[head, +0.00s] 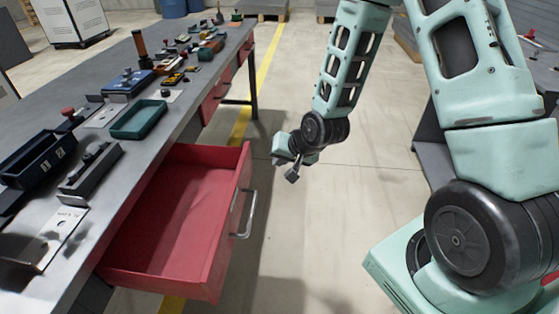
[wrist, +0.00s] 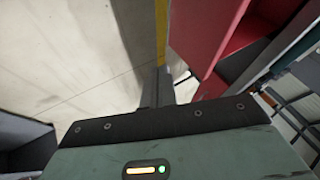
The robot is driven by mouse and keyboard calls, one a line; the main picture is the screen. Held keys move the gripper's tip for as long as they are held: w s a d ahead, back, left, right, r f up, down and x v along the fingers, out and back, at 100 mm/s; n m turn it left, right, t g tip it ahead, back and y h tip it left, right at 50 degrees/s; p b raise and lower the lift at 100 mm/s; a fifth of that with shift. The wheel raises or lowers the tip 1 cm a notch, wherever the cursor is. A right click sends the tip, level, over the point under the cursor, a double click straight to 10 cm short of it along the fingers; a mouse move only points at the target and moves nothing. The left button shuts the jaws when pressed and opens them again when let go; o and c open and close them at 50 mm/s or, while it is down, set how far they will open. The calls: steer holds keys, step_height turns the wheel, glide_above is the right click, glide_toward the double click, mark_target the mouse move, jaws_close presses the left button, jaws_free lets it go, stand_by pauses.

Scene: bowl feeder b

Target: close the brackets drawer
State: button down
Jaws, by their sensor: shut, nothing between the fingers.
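A red drawer (head: 180,215) stands pulled out from under the long grey workbench, and the part of it that shows is empty. Its metal handle (head: 246,214) is on the right-hand front face. My gripper (head: 292,177) is over the aisle, to the right of the drawer and apart from it. In the wrist view my gripper (wrist: 160,80) has its fingers together with nothing between them. The red drawer (wrist: 205,45) shows at the upper right of that view, with the dark handle (wrist: 184,78) close to the fingers in the picture. No label shows on the drawer.
The workbench top (head: 60,170) carries a teal tray (head: 139,119), a dark blue bin (head: 36,160) and several small parts and fixtures. More red drawers (head: 212,98) farther along look shut. A yellow floor line (head: 262,75) runs beside the bench. The aisle floor (head: 345,190) is clear.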

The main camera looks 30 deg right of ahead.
steer(key=w+a+f, duration=0.1)
steer(key=w, duration=0.1)
steer(key=w+a+f, duration=0.3)
steer(key=w+f, duration=0.1)
steer(key=shift+w+a+f, duration=0.1)
steer(key=shift+a+f, duration=0.05)
steer(key=shift+a, duration=0.1)
glide_above(197, 177)
steer(key=shift+s+d+p, duration=0.2)
steer(key=shift+p, duration=0.1)
steer(key=shift+w+a, duration=0.2)
stand_by(0.5)
